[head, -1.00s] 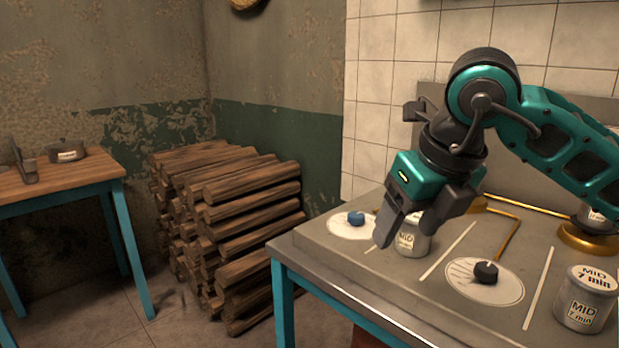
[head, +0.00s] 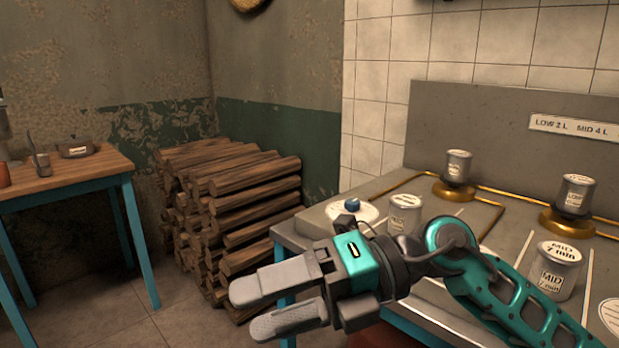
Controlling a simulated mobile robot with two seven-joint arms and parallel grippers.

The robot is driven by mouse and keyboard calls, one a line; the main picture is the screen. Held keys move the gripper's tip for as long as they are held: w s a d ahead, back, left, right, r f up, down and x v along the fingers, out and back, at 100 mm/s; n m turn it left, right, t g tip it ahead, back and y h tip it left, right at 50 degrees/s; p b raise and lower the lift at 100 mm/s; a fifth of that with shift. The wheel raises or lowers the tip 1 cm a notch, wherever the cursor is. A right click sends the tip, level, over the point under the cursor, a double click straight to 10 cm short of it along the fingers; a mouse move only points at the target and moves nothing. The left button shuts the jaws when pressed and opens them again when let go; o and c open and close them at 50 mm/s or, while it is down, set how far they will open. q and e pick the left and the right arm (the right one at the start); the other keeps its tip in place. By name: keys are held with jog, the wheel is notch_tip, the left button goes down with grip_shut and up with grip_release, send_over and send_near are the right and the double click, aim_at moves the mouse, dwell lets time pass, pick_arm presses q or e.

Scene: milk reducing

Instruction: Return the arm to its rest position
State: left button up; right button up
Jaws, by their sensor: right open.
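My right gripper (head: 283,303) is in front of the stove counter's left front corner, low in the head view. Its two grey fingers point left, spread apart with nothing between them. My right arm, teal and dark grey, comes in from the lower right and crosses in front of the counter, hiding part of its front edge and top. My left gripper is not in view.
A woodpile (head: 235,215) and wooden table (head: 100,168) stand left.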

jog(key=w+d+r+m+t+y, duration=0.1)
jog(key=w+d+m+t+y, duration=0.25)
jog(key=m+t+y, duration=0.7)
jog(key=w+d+f+m+t+h, duration=0.3)
jog(key=f+m+t+h, duration=0.3)
jog(key=m, duration=0.4)
jog(key=w+d+f+m+t+h, duration=0.2)
jog(key=d+f+m+t+h, duration=0.3)
jog(key=m+h, duration=0.35)
jog(key=s+d+f+m+g+h, duration=0.4)
jog(key=s+f+m, duration=0.15)
jog(key=f, duration=0.65)
jog(key=s+d+f+m+g+h, duration=0.4)
jog(key=s+f, duration=0.3)
jog(key=f, duration=0.5)
pick_arm(q)
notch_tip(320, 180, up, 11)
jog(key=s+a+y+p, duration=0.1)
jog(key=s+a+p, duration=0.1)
jog(key=p, duration=1.3)
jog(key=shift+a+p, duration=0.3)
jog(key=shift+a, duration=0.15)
pick_arm(e)
notch_tip(320, 180, up, 11)
jog(key=s+d+t+h, duration=0.1)
jog(key=d, duration=0.1)
jog(key=shift+m, duration=0.45)
